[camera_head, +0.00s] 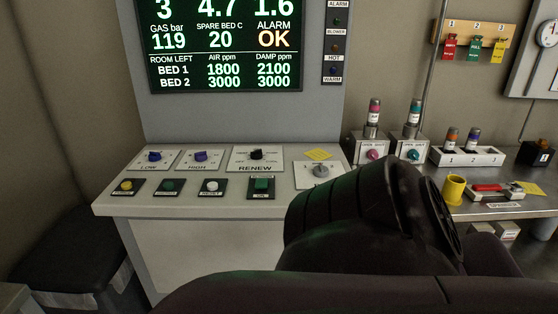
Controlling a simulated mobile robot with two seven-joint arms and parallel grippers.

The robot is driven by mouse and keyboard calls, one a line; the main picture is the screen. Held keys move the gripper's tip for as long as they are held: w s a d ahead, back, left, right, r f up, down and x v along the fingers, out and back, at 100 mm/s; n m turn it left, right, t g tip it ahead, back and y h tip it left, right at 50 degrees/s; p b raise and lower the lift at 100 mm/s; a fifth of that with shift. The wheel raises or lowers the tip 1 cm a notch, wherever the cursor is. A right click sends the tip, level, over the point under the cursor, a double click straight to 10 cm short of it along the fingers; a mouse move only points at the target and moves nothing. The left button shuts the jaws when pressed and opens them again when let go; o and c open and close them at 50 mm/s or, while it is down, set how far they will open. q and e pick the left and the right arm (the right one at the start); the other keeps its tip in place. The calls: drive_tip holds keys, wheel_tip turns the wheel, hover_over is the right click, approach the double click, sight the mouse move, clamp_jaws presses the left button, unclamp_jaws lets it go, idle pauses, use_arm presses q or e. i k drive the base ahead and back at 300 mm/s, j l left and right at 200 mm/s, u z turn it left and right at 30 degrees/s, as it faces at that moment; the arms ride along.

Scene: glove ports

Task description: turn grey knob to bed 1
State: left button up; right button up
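The grey knob (321,171) is round and sits on a white plate (303,178) at the right end of the console top. A yellow note (318,154) lies just behind it. The lettering on its plate and the way the knob points are too small to read. A large dark shape, which looks like part of my arm, fills the lower right and comes close below the plate in the picture. No gripper fingers show in this view.
The console (125,206) also bears two blue knobs (154,156) (200,156), a black RENEW knob (257,153) and several push buttons. A screen (224,45) stands behind. On the right bench are a yellow cup (453,189) and bottles on stands. A dark stool (72,235) is at left.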

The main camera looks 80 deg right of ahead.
sight(320, 170)
drive_tip(key=k+z, duration=0.15)
drive_tip(key=z, duration=2.5)
